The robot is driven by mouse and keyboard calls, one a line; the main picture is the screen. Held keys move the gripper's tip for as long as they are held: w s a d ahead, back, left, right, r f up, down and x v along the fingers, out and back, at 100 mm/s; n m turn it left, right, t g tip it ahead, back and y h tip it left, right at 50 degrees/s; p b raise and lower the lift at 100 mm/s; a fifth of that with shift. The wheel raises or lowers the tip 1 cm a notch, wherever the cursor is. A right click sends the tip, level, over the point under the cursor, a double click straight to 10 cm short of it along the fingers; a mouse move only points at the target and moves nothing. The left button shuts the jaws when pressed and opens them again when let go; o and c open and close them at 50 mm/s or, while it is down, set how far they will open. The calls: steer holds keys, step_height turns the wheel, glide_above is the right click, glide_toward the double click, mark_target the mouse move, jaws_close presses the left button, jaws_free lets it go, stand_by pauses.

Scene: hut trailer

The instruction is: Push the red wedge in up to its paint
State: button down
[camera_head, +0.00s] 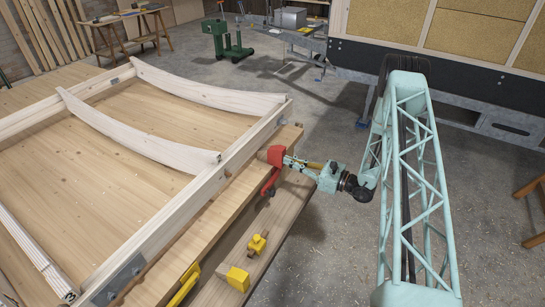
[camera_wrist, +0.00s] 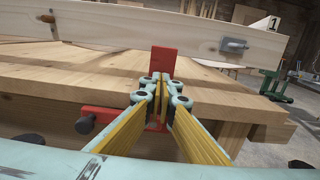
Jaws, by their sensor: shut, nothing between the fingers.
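A red block (camera_head: 276,154) stands at the edge of the wooden bench, with a short bare-wood piece (camera_head: 262,155) between it and the frame rail. In the wrist view an upright red piece (camera_wrist: 164,60) shows straight beyond my fingertips, in front of the rail. My gripper (camera_head: 289,161) is shut and empty, its tips at or very close to the red block; I cannot tell if they touch. In the wrist view my yellow-padded fingers (camera_wrist: 160,82) meet and hide the red piece's lower part. A red bar (camera_wrist: 102,114) with dark knobs lies below, partly hidden.
The pale wooden frame rail (camera_head: 205,195) with curved ribs (camera_head: 140,135) lies on the bench. Yellow pieces (camera_head: 257,243) sit along the bench's front ledge. A metal bracket (camera_wrist: 234,45) is on the rail. Grey floor (camera_head: 330,240) is clear in front of the bench.

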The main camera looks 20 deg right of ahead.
mark_target(282, 158)
steer(key=shift+x, duration=1.95)
stand_by(0.7)
steer(key=shift+s+d, duration=0.15)
steer(key=shift+s+d+b, duration=0.3)
steer(key=shift+s+d, duration=0.15)
steer(key=shift+s, duration=0.1)
steer(key=shift+s, duration=0.15)
steer(key=shift+d+r, duration=0.1)
steer(key=shift+r, duration=0.05)
stand_by(0.4)
steer(key=shift+s+d+r+p, duration=0.3)
steer(key=shift+s+r+p, duration=0.1)
steer(key=shift+r, duration=0.4)
steer(key=shift+s+d+r+p, duration=0.3)
steer(key=shift+s+r+p, duration=0.05)
steer(key=shift+r, duration=0.4)
steer(key=shift+s+d+r+p, duration=0.3)
steer(key=shift+s+r+p, duration=0.1)
steer(key=shift+r, duration=0.4)
steer(key=shift+r, duration=0.1)
